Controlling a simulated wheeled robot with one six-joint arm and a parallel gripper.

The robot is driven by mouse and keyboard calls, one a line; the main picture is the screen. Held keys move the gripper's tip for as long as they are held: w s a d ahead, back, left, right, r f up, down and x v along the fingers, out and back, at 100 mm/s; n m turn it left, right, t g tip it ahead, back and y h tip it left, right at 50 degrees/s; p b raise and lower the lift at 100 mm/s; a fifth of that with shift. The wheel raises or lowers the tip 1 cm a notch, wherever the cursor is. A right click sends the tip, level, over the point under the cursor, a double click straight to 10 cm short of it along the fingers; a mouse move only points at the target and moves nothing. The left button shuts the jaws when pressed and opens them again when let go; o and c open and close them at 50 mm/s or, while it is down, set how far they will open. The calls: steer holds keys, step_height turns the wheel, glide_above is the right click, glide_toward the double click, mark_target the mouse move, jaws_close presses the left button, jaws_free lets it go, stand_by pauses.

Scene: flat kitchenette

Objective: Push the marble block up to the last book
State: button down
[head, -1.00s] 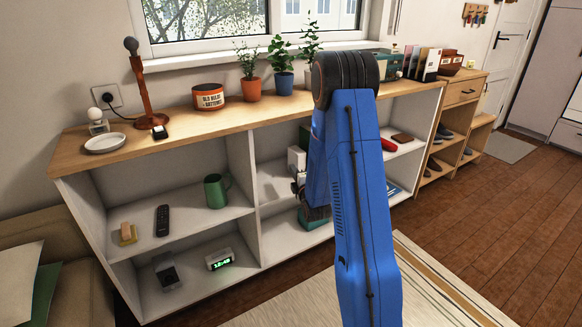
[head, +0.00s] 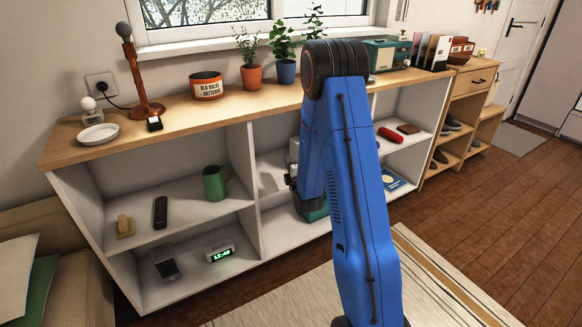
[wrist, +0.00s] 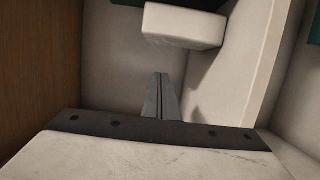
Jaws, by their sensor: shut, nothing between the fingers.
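A pale block (wrist: 183,25), which looks like the marble block, stands in the upper middle of the wrist view, with dark green behind its top. A pale shape beside my arm in the head view (head: 293,148) may be the same block, mostly hidden. My gripper (wrist: 158,76) is shut and empty, pointing into the white shelf compartment, with a gap in the picture between its tips and the block. In the head view its dark end (head: 291,182) shows beside my blue arm. I cannot make out the last book; my arm hides much of that compartment.
White walls close in around my gripper, with a brown wooden surface (wrist: 40,70) at the left. The shelf's left bay holds a green mug (head: 215,183) and a remote (head: 160,212). Potted plants (head: 251,77) stand on top. A red item (head: 390,135) lies to the right.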

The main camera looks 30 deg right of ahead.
mark_target(293, 154)
steer(key=x, duration=0.3)
steer(key=shift+w, duration=0.15)
steer(key=shift+w+d, duration=0.15)
steer(key=shift+d, duration=0.35)
steer(key=shift+w+d, duration=0.2)
steer(key=shift+d, duration=0.35)
steer(key=shift+w+d, duration=0.1)
steer(key=shift+d, duration=0.9)
steer(key=shift+d, duration=1.2)
